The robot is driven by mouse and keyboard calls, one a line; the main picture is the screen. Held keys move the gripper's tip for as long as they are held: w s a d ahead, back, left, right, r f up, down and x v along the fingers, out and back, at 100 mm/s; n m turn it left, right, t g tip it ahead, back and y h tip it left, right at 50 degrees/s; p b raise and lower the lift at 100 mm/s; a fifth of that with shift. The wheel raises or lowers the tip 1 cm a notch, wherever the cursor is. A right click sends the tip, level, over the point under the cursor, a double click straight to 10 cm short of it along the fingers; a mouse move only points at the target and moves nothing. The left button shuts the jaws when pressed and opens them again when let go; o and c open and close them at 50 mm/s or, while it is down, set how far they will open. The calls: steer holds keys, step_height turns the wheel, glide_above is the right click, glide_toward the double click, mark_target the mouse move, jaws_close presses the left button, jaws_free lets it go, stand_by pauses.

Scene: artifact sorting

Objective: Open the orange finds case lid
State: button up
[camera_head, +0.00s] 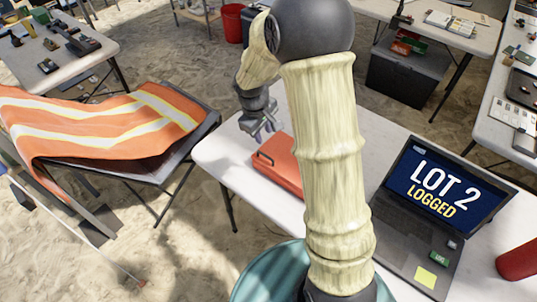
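The orange finds case (278,163) lies on the white table in the middle of the head view. Its lid looks closed, with a dark latch or handle at its left front edge. My arm hides the right part of the case. My gripper (262,131) is above and just behind the left end of the case, pointing down. Its fingers look apart, with nothing seen between them. I cannot tell whether it touches the case.
An open laptop (425,215) stands on the white table (222,158) to the right, showing "LOT 2 LOGGED". A red cylinder (518,262) is at the right edge. A chair with an orange vest (90,125) stands left. The table's left corner is clear.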

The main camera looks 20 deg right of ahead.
mark_target(269, 158)
steer(key=f, duration=0.4)
steer(key=w+d+f, duration=0.1)
steer(key=f, duration=0.4)
steer(key=d+f, duration=0.1)
steer(key=f, duration=0.4)
steer(key=shift+w+d+p, duration=0.1)
steer(key=shift+w+p, duration=0.2)
steer(key=shift+w, duration=0.05)
steer(key=shift+r, duration=0.1)
jaws_close()
